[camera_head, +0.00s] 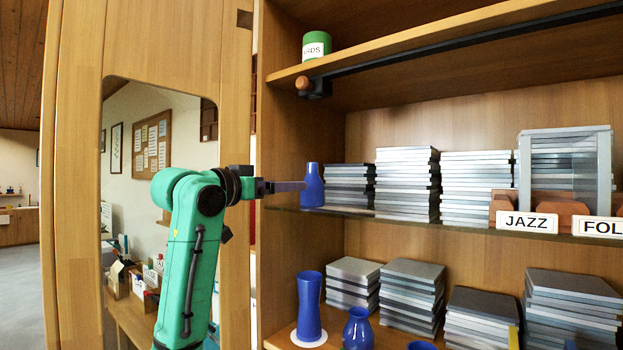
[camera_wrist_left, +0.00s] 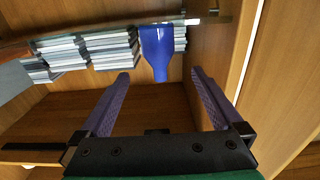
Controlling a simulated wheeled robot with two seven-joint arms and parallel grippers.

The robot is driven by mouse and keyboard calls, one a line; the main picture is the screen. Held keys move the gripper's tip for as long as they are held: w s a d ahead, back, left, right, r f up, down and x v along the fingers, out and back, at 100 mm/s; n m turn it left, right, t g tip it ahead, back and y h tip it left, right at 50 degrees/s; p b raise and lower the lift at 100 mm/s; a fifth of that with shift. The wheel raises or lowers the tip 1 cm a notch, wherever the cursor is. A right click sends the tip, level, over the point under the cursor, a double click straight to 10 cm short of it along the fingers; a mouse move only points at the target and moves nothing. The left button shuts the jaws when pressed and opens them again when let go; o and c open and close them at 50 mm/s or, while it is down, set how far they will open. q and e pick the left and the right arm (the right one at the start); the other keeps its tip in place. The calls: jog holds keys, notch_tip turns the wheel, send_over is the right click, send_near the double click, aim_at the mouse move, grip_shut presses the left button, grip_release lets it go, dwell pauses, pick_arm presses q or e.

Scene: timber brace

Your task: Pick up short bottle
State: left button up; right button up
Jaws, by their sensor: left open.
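A small blue bottle (camera_head: 312,187) with a narrow neck stands upright at the left end of the middle shelf. It also shows in the left wrist view (camera_wrist_left: 156,50), upside down, just past the fingertips and between their lines. My left gripper (camera_head: 290,186) is level with the bottle and just left of it in the head view. Its two purple fingers (camera_wrist_left: 161,76) are spread apart with nothing between them. I cannot tell whether a finger touches the bottle. My right gripper is not in view.
Stacks of cases (camera_head: 407,184) stand right of the bottle. A tall blue vase (camera_head: 309,308) and a round blue vase (camera_head: 358,330) stand on the shelf below. A green tin (camera_head: 316,45) is on the shelf above. The cabinet's wooden side panel (camera_head: 236,150) is close to my left arm.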

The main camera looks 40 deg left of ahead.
aim_at(309, 186)
pick_arm(q)
jog(key=w+p, duration=0.1)
jog(key=w, duration=0.3)
jog(key=shift+f, duration=0.1)
jog(key=w+p, duration=0.3)
jog(key=w, duration=0.2)
jog(key=shift+w, duration=0.1)
jog(key=shift+w+f, duration=0.1)
jog(key=shift+w, duration=0.05)
jog(key=shift+f, duration=0.1)
jog(key=c, duration=1.5)
jog(key=shift+c, duration=0.2)
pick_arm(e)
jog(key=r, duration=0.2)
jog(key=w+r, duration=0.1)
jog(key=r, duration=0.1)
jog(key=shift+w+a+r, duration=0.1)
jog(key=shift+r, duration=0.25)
